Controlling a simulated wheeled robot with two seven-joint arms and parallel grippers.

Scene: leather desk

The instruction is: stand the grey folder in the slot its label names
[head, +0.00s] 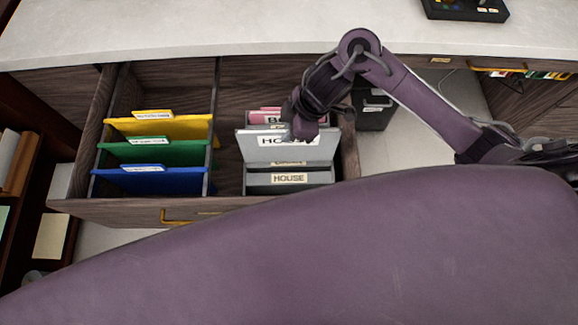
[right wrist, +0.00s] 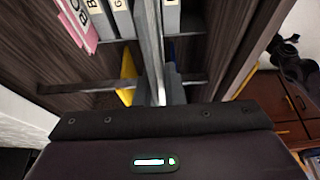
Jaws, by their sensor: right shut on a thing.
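The grey folder (head: 285,152) is upright in the right half of the open drawer, its face toward me. Its white label reads "HO", with the rest behind my gripper. My right gripper (head: 303,128) is shut on the folder's top edge. In the right wrist view the folder (right wrist: 154,55) shows as a thin light strip, edge-on. A slot label reading "HOUSE" (head: 289,178) is on the front divider, just in front of the folder. Another slot label behind it is partly covered by the folder. I cannot tell whether the folder's bottom touches the slot floor. My left gripper is not in view.
A pink folder (head: 264,116) stands behind the grey one. Yellow (head: 180,128), green (head: 185,154) and blue (head: 185,182) folders stand in the drawer's left half. The drawer walls border the slots closely. The pale desk top (head: 200,35) lies behind.

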